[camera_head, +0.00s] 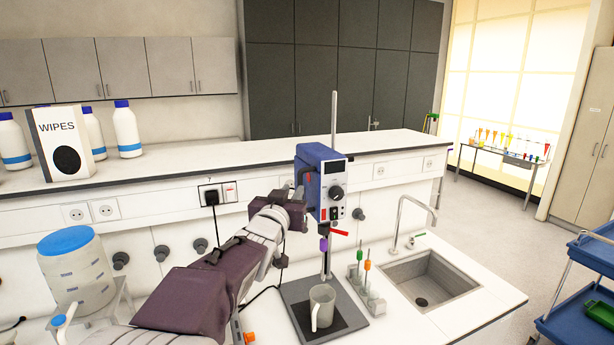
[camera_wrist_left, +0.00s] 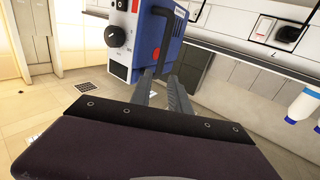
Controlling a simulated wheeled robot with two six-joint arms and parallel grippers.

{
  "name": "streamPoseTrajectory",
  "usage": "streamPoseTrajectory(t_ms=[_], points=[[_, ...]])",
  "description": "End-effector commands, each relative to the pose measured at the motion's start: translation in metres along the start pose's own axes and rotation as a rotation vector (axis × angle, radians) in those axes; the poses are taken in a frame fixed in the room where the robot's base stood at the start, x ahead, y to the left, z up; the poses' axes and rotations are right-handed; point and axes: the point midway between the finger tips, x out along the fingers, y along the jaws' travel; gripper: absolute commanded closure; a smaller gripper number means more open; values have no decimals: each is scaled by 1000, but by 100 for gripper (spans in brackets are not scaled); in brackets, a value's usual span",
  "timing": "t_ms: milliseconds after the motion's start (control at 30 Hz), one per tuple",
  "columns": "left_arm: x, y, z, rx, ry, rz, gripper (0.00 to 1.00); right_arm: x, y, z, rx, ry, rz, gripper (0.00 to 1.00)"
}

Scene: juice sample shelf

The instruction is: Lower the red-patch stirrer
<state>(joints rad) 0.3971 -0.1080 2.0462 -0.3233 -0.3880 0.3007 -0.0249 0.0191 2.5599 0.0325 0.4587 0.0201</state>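The stirrer is a blue and grey motor head (camera_head: 322,182) on an upright metal rod, with a dial and a red patch (camera_head: 325,214) low on its front. A purple chuck (camera_head: 323,244) and a shaft hang below it, over a grey mug-like beaker (camera_head: 322,306) on the dark base plate (camera_head: 350,304). My left gripper (camera_head: 301,190) is at the head's left side, by its dark handle. In the left wrist view the head (camera_wrist_left: 137,38) and handle (camera_wrist_left: 164,32) stand beyond the fingers (camera_wrist_left: 161,84). The fingers are a little apart at the handle's lower end; contact is unclear. My right gripper is out of view.
A small rack (camera_head: 373,303) with green- and orange-topped sticks stands right of the base plate, before the sink (camera_head: 430,280). A blue-lidded jar (camera_head: 75,270) is at left. A raised ledge (camera_head: 230,160) runs behind. A red lever (camera_head: 339,232) juts right below the head.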

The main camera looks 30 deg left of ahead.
Motion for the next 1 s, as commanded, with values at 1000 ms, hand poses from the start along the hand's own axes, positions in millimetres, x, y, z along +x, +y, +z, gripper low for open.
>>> streamPoseTrajectory(t_ms=[1000], points=[[88, 1, 2, 0, -2, 1, 100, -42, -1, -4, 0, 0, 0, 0]])
